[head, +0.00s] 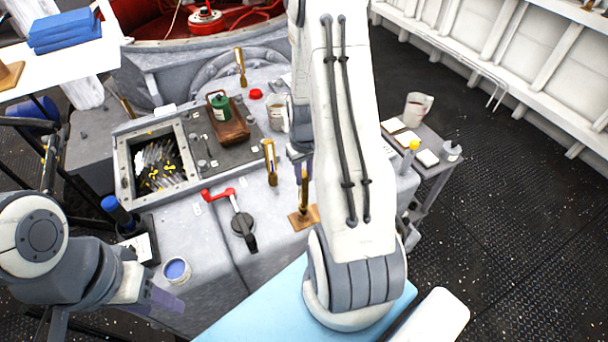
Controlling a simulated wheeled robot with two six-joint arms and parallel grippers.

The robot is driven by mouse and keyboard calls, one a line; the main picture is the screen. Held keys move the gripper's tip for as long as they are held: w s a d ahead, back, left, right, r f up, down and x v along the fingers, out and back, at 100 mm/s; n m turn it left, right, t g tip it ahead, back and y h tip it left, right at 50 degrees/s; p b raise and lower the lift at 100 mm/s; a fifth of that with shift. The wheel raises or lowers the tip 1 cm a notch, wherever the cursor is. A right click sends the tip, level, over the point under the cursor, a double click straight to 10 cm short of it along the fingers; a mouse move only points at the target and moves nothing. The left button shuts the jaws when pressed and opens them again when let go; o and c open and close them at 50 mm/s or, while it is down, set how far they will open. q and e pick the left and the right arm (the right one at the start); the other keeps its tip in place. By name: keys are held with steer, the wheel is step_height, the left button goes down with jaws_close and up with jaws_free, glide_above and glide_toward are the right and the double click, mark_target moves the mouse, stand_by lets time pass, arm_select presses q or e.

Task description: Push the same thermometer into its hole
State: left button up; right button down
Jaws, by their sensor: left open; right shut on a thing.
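A slim brass thermometer (305,191) stands roughly upright over a small brass-coloured base (298,219) on the grey console top. My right gripper (303,170) reaches down from behind my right arm and is shut on the thermometer's upper part. My arm covers much of this gripper. I cannot tell how deep the thermometer sits, and its hole is not visible. Other brass pieces stand on the console, one just left (270,163) and one further back (240,67). My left gripper (166,299) is open and empty at the lower left, near the console's front.
A red-handled lever (240,215) stands left of the base. An open bin (122,170) holds loose metal pieces. A brown tray (232,128) carries a green bottle. A blue-filled cup (177,271) stands near the front. A side table (428,172) is at right.

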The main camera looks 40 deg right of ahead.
steer(key=shift+f+b, duration=0.75)
steer(key=shift+f, duration=0.3)
steer(key=c, duration=0.6)
jaws_free()
steer(key=shift+c, duration=0.2)
step_height(320, 180, up, 10)
steer(key=shift+r+b, duration=0.25)
steer(key=shift+b, duration=0.25)
